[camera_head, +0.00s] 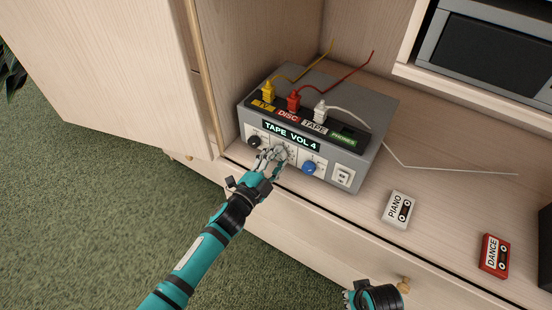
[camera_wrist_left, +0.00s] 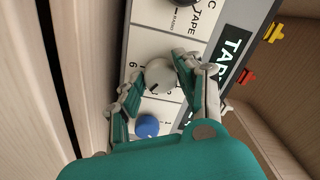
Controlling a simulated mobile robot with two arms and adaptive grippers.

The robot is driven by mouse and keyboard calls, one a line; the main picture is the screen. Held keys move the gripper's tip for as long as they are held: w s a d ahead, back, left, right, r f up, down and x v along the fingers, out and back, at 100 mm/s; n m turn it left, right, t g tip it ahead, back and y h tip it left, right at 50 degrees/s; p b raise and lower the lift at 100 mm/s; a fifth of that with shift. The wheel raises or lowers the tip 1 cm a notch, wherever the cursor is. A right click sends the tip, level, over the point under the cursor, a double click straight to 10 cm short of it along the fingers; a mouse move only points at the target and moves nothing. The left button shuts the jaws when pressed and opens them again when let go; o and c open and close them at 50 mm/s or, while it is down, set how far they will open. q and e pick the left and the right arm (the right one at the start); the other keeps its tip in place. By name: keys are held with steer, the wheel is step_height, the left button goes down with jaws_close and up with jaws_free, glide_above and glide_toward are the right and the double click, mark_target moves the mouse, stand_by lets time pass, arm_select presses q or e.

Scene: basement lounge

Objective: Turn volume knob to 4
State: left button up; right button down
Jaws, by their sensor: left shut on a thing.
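The grey audio box (camera_head: 378,108) stands in the wooden cabinet, its lit display (camera_head: 290,135) reading "TAPE VOL 4". The pale volume knob (camera_wrist_left: 160,76) is the middle one on the white front panel. My left gripper (camera_head: 272,158) is shut on this knob, with a finger on each side of it in the left wrist view. The gripper mostly covers the knob in the head view. To its left is a black knob (camera_head: 254,142), and to its right a blue knob (camera_head: 309,168). My right gripper (camera_head: 350,298) shows only partly at the bottom edge, its fingers unclear.
Yellow (camera_head: 268,91), red (camera_head: 293,100) and white (camera_head: 320,110) plugs with cables stand on the box. A white PIANO cassette (camera_head: 397,209) and a red DANCE cassette (camera_head: 494,256) lie on the shelf to the right. The cabinet's left panel rises close beside the box.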

stand_by(0.3)
arm_select(q)
steer(key=o, duration=1.1)
steer(key=shift+o, duration=0.2)
steer(key=shift+s+a, duration=0.1)
steer(key=v, duration=1.2)
